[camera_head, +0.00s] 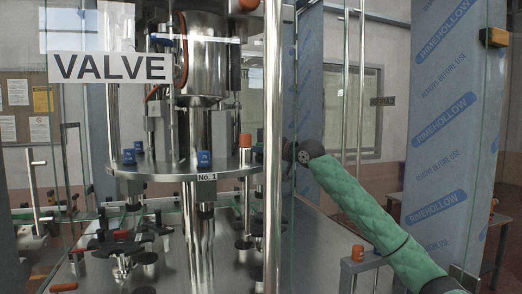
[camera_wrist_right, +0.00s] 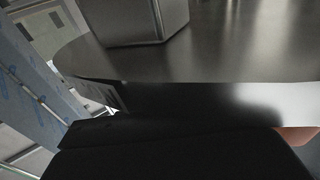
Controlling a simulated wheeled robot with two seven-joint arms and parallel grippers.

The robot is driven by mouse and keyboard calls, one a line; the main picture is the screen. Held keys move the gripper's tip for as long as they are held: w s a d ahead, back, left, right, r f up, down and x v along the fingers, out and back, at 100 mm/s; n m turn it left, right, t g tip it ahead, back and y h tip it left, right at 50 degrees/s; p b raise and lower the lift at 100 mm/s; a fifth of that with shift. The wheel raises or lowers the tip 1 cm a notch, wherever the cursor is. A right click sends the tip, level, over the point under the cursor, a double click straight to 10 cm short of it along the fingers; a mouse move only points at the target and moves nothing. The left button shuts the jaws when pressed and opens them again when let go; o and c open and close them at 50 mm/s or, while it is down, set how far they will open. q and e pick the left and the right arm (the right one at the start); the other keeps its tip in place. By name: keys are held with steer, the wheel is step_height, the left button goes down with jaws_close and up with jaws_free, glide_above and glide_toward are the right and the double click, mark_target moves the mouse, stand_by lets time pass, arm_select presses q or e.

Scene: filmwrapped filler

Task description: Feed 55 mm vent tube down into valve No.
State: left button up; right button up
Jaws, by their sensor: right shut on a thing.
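The round metal filler plate (camera_head: 170,172) carries a small label "No. 1" (camera_head: 207,177) on its front rim. A blue-topped piece (camera_head: 205,158) stands just above that label. An orange-topped piece (camera_head: 245,140) stands on the plate to its right. My right gripper (camera_head: 291,152) is at the plate's right side, partly hidden behind a bright upright post. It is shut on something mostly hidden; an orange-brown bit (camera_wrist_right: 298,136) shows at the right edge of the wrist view. I cannot tell that thing's full shape. The plate also fills the wrist view (camera_wrist_right: 220,60). My left gripper is not in view.
A bright vertical post (camera_head: 272,120) stands in front of the plate's right edge. Clear panels and a film-covered column (camera_head: 440,120) stand at the right. A "VALVE" sign (camera_head: 110,67) hangs at upper left. A small orange-capped fitting (camera_head: 358,253) sits below my right arm.

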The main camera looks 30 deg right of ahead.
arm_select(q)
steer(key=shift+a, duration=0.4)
arm_select(e)
steer(key=shift+f, duration=0.1)
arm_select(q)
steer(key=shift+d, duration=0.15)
